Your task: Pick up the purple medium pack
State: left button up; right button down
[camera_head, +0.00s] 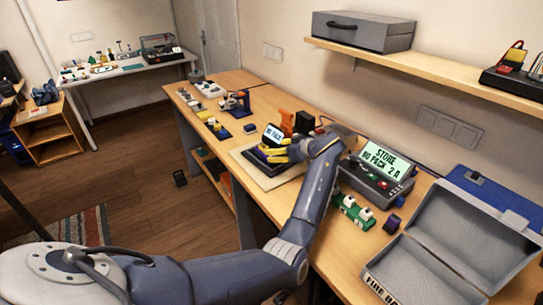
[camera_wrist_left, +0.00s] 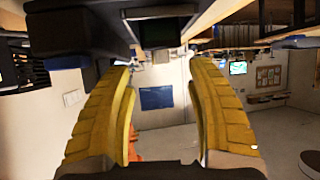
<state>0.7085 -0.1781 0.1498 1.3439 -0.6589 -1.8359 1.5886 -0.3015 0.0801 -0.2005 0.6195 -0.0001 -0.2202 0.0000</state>
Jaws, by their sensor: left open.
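My left gripper (camera_head: 272,154), with yellow fingers, is over the dark unit with a small "NO PACK" screen (camera_head: 273,134) on the bench. In the left wrist view its fingers (camera_wrist_left: 163,120) are spread apart with nothing held between them. Several small purple things are in the head view. One is a dark purple round piece (camera_head: 392,224) at the bench front, beside the green strip. Another is a small purple block (camera_head: 250,128) left of the screen. I cannot tell which is the medium pack. My right gripper is not in view.
A grey console reading "STORE NO PACK 2 A" (camera_head: 385,162) stands right of my arm. A green strip with white pieces (camera_head: 352,211) lies before it. An open grey case (camera_head: 430,285) fills the near right. Orange pieces (camera_head: 286,122) stand behind the gripper.

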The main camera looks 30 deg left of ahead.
pick_arm(q)
jog(key=shift+x, duration=3.7)
grip_shut()
